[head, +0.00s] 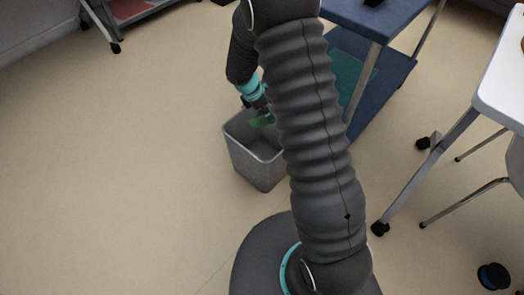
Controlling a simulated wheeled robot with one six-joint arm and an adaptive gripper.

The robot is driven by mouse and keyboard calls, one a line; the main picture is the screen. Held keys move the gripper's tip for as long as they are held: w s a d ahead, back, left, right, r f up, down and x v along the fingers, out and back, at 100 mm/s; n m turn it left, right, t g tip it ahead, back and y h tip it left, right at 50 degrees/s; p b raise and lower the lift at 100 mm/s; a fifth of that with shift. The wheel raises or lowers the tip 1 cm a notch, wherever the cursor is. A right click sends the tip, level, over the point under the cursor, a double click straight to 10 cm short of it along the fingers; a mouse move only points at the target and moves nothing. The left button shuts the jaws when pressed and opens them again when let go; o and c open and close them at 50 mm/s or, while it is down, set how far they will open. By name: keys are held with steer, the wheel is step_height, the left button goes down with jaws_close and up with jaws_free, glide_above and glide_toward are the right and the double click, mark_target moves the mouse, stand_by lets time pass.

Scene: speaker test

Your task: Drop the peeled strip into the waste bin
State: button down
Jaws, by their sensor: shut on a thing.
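The waste bin (258,165) is a grey, open-topped box standing on the floor near the middle of the head view. My gripper (261,112) is over the bin's opening, pointing down, partly hidden behind my own arm. It is shut on a small green piece, the peeled strip (262,122), which shows at the fingertips against the inside of the bin. I cannot tell how far the strip is above or below the rim. The right part of the bin is hidden by my arm.
A blue two-level cart (385,22) stands just behind and right of the bin. A white table (502,85) on wheeled legs and a chair (514,165) are at the right. A small dark round object (493,276) lies at lower right. The floor to the left is clear.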

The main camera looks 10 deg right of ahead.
mark_target(266, 120)
steer(key=shift+f+b, duration=1.05)
steer(key=shift+f, duration=0.65)
steer(key=shift+a, duration=0.1)
steer(key=c, duration=0.8)
jaws_free()
steer(key=shift+c, duration=0.2)
steer(key=v, duration=1.2)
